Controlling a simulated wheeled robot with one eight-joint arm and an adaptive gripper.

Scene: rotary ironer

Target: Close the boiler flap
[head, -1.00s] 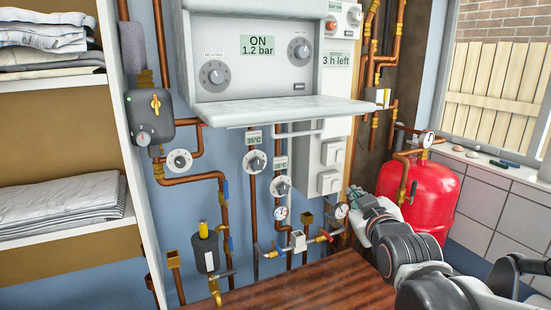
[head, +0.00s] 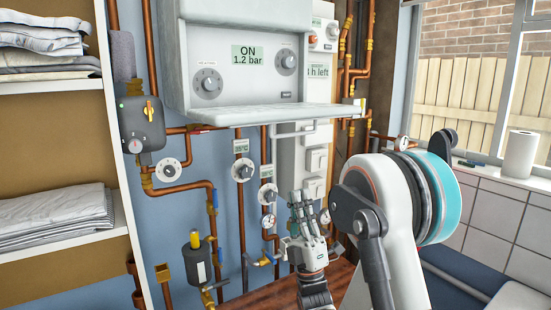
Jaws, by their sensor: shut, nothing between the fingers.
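The boiler (head: 222,67) is a white box on the blue wall, its panel showing two dials and a display reading "ON 1.2 bar". Its white flap (head: 262,115) is open, jutting out roughly level from the bottom edge of the panel. My gripper (head: 299,198) is shut and empty. It points upward and appears below the right part of the flap, in front of the pipes. A gap shows between the fingertips and the flap in the picture; their distance in depth is hard to tell.
Copper pipes with gauges and valves (head: 243,170) run below the boiler. A grey pump unit (head: 143,124) is at the left, beside shelves with folded linen (head: 57,219). A brown wooden top (head: 255,302) lies below. A paper roll (head: 519,153) stands by the window at the right.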

